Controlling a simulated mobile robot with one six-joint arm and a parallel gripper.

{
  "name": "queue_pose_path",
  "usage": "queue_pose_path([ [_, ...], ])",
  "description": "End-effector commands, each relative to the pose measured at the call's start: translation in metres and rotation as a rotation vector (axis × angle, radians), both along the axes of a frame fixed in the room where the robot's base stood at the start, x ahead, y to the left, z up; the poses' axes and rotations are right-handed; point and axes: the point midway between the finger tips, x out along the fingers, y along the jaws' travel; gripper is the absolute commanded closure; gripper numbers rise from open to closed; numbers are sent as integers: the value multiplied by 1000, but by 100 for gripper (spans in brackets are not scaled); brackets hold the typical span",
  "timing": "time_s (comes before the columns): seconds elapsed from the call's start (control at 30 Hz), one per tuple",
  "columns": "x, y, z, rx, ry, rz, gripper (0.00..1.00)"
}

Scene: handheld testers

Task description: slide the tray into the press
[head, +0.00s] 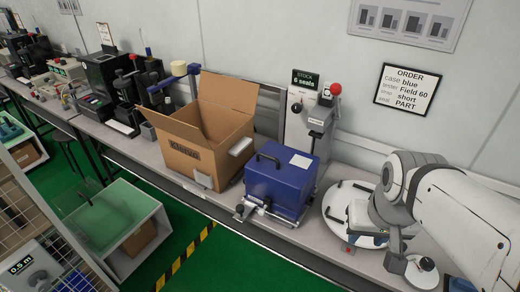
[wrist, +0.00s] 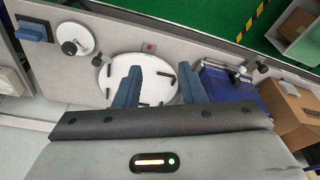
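A grey press-like machine (head: 303,125) with a red ball knob stands against the wall, under a sign reading "STOCK 6 seals". A blue case (head: 278,185) with a black handle and white label stands just in front of it and hides its lower part. Metal clamp hardware (head: 262,207) shows at the case's front edge; I cannot tell whether this belongs to the tray. The case's edge also shows in the wrist view (wrist: 222,88). My gripper (wrist: 160,67) is open and empty over a white round plate (head: 335,232) carrying black bars, right of the case.
An open cardboard box (head: 195,160) stands close left of the blue case. A small white disc with a knob (head: 421,268) lies right of the round plate. An order sign (head: 407,90) hangs on the wall. The bench's front edge borders the green floor.

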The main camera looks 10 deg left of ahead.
Motion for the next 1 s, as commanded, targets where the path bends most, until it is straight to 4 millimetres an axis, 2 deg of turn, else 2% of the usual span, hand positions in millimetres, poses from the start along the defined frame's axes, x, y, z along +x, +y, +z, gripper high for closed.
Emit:
queue_pose_path([
  [0.13,7,4,-3,-1,-1,11,54],
  [0.27,37,17,-15,-9,-16,63,54],
  [0.37,75,51,-31,-16,-41,125,54],
  [0.47,112,101,-51,-15,-73,195,54],
  [0.5,125,123,-60,-13,-87,223,54],
  [0.6,147,179,-83,-2,-116,285,54],
  [0.7,159,228,-103,12,-139,336,54],
  [0.8,163,263,-118,26,-155,372,54],
  [0.9,164,282,-126,33,-164,390,54],
  [1.0,167,289,-134,36,-167,395,54],
])
